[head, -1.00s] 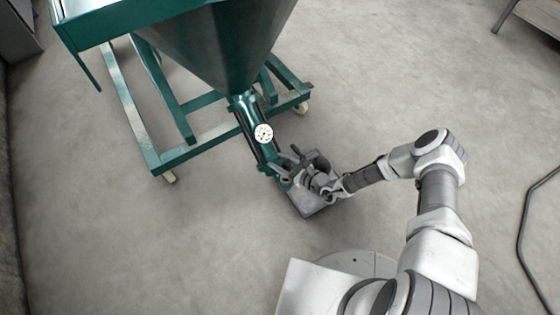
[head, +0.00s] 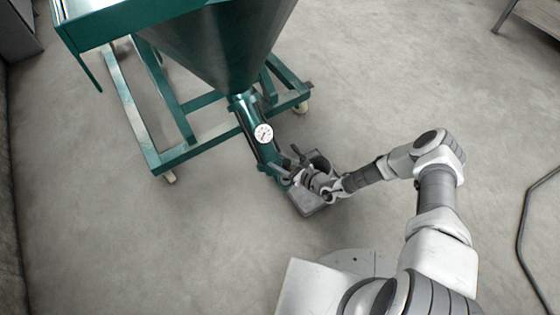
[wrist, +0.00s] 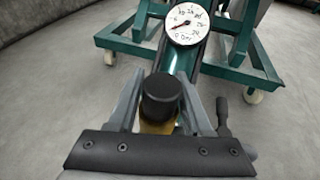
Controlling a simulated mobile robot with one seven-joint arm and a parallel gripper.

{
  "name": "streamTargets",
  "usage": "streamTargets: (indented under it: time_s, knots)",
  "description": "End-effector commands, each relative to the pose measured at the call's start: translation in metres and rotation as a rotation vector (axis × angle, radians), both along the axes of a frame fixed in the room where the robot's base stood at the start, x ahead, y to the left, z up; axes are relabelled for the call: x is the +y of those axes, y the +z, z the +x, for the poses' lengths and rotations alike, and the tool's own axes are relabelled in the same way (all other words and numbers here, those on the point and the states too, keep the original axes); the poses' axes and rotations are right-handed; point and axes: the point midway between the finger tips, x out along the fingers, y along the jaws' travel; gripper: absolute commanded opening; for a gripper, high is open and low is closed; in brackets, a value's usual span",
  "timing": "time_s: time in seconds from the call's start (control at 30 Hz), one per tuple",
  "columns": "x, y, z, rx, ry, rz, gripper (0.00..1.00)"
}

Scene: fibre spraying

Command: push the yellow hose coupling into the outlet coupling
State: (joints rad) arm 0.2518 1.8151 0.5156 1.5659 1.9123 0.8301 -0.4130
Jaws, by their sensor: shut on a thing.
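My gripper (wrist: 163,108) is shut on the yellow hose coupling (wrist: 157,127), which shows as a small yellow-brown strip between the fingers in the wrist view. A black round end stands above the yellow part and hides much of it. In the head view my gripper (head: 300,176) is at the lower end of the green outlet pipe (head: 264,152). The outlet coupling is hidden behind the gripper and the black end, so I cannot tell whether the two couplings touch. The yellow part is not clear in the head view.
A white dial gauge (head: 263,133) sits on the pipe, just beyond the gripper in the wrist view (wrist: 187,23). A dark lever (wrist: 223,116) stands close to the right finger.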

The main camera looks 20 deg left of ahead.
Motion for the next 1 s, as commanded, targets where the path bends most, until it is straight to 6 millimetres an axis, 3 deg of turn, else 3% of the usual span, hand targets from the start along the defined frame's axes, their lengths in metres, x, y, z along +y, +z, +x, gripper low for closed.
streamTargets:
  time_s: [1.0]
  knots:
    - [0.0, -0.024, 0.0, -0.002, -0.001, 0.0, 0.0]
